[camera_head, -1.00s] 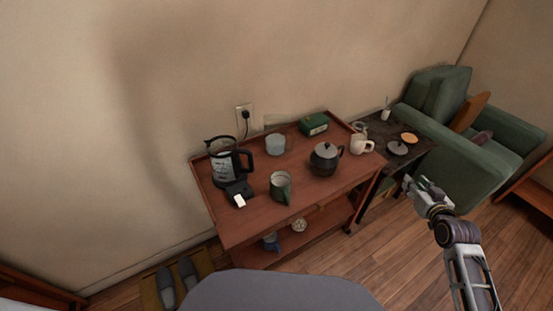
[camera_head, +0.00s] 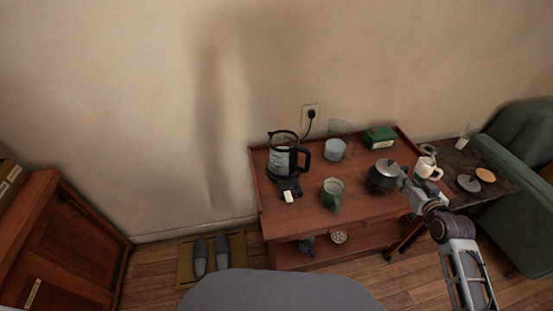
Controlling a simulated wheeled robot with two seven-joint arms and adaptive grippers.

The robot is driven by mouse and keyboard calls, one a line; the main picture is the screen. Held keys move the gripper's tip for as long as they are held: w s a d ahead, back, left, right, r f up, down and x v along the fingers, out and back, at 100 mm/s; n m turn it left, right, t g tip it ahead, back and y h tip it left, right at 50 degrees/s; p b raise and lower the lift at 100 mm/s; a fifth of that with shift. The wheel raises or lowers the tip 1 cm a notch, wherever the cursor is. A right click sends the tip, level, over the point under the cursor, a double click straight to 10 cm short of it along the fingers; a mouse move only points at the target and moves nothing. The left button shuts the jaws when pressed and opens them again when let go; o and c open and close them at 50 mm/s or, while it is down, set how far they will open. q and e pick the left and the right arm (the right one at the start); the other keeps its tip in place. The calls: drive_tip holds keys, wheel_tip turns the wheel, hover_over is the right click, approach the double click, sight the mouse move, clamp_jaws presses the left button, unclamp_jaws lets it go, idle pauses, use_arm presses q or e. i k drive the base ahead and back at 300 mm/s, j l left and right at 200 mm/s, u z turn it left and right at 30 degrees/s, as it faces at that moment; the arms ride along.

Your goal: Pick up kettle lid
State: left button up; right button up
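An electric kettle (camera_head: 283,158) with a clear body and black handle stands upright on the left part of the red-brown cart; its top looks open. A dark round lid-like disc (camera_head: 469,183) lies on the small dark side table right of the cart. A dark teapot (camera_head: 382,176) with a grey knobbed lid (camera_head: 386,167) stands on the cart's right part. My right gripper (camera_head: 404,181) appears just right of the teapot in the picture, overlapping the cart's right side. Whether it touches anything, and how its fingers are set, is unclear. My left gripper is not in view.
The cart (camera_head: 300,220) also bears a green mug (camera_head: 332,193), a pale cup (camera_head: 335,150), a green box (camera_head: 379,138) and a white mug (camera_head: 427,168). A green armchair (camera_head: 525,150) is at right, a wooden cabinet (camera_head: 70,240) at left. Slippers (camera_head: 211,255) lie on a mat.

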sight(467, 182)
drive_tip(key=z, duration=1.65)
drive_tip(key=i+l+u, duration=0.65)
drive_tip(key=l+u, duration=0.15)
drive_tip(key=l, duration=0.15)
drive_tip(key=i+l+u, duration=0.3)
drive_tip(key=l+u, duration=0.25)
drive_tip(key=l, duration=0.25)
drive_tip(key=l+u, duration=0.25)
drive_tip(key=l, duration=0.25)
drive_tip(key=i+l+u, duration=0.1)
drive_tip(key=l+u, duration=0.2)
drive_tip(key=l, duration=0.15)
